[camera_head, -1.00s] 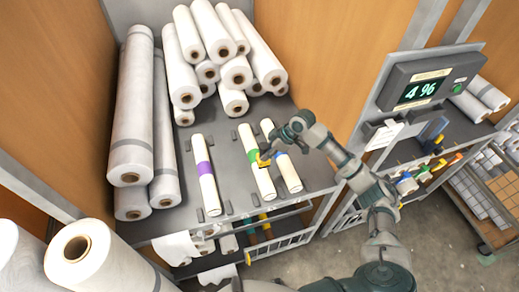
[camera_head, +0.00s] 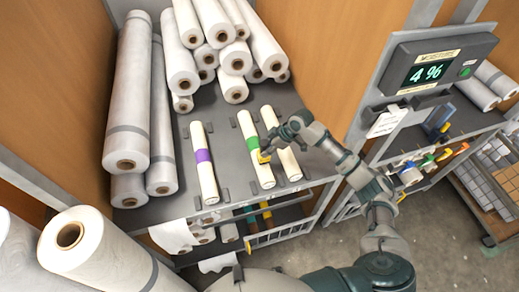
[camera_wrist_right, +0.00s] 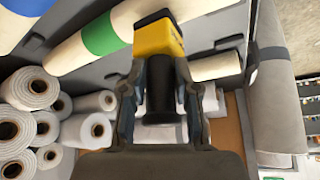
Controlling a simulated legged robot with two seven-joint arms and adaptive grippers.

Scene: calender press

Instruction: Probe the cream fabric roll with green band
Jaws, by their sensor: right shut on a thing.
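The cream fabric roll with green band (camera_head: 265,176) lies on the grey shelf between two other cream rolls. Its green band (camera_wrist_right: 101,33) shows at the top of the right wrist view. My right gripper (camera_head: 268,147) is over this roll, close to the band. It is shut on a probe with a yellow head (camera_wrist_right: 157,40) and a black handle (camera_wrist_right: 160,88). The yellow head (camera_head: 263,156) is just below the band in the head view. I cannot tell if it touches the fabric. My left gripper is not in view.
A cream roll with purple band (camera_head: 207,180) lies to the left, another cream roll (camera_head: 289,165) to the right. White rolls (camera_head: 235,60) are stacked behind. Large grey rolls (camera_head: 128,110) stand left.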

